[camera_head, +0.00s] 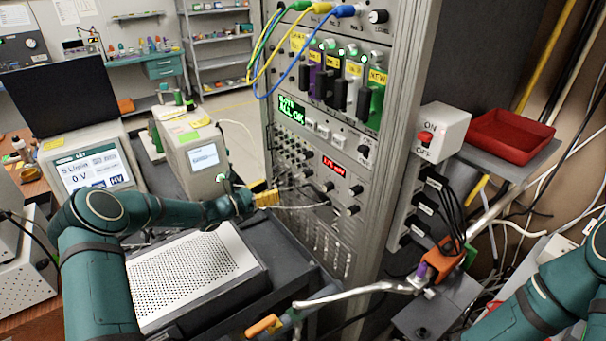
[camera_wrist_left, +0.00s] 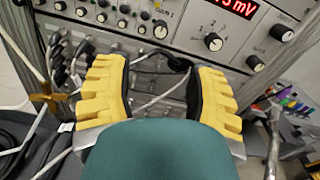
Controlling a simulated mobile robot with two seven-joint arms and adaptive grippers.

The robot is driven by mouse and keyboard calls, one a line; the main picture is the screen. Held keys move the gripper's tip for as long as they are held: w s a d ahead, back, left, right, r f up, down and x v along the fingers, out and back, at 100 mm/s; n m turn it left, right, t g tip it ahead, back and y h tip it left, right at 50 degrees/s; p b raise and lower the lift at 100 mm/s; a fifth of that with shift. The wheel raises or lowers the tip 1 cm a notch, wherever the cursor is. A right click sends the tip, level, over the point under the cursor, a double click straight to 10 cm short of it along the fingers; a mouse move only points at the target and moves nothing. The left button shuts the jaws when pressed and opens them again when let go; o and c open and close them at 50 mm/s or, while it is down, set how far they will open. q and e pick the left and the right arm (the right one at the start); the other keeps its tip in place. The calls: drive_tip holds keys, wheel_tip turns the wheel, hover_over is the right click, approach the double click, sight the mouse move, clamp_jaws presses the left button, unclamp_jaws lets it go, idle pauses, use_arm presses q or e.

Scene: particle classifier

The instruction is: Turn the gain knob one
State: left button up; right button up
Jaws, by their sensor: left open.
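My left gripper (camera_head: 268,198) is in front of the rack's lower modules in the head view. In the left wrist view its yellow fingers (camera_wrist_left: 158,68) are spread wide, with no knob between them. The display also shows in the head view (camera_head: 334,166). My right gripper is outside the view; only part of that arm shows.
Thin cables (camera_wrist_left: 150,98) hang between and behind the fingers. More knobs and connectors crowd the panel on both sides. A perforated grey box (camera_head: 190,275) lies below the left arm. A red tray (camera_head: 508,138) and an ON/OFF switch box (camera_head: 440,130) are right of the rack.

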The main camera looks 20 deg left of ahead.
sight(307, 173)
use_arm(q)
drive_tip(key=x, duration=1.2)
drive_tip(key=shift+d, duration=0.1)
clamp_jaws()
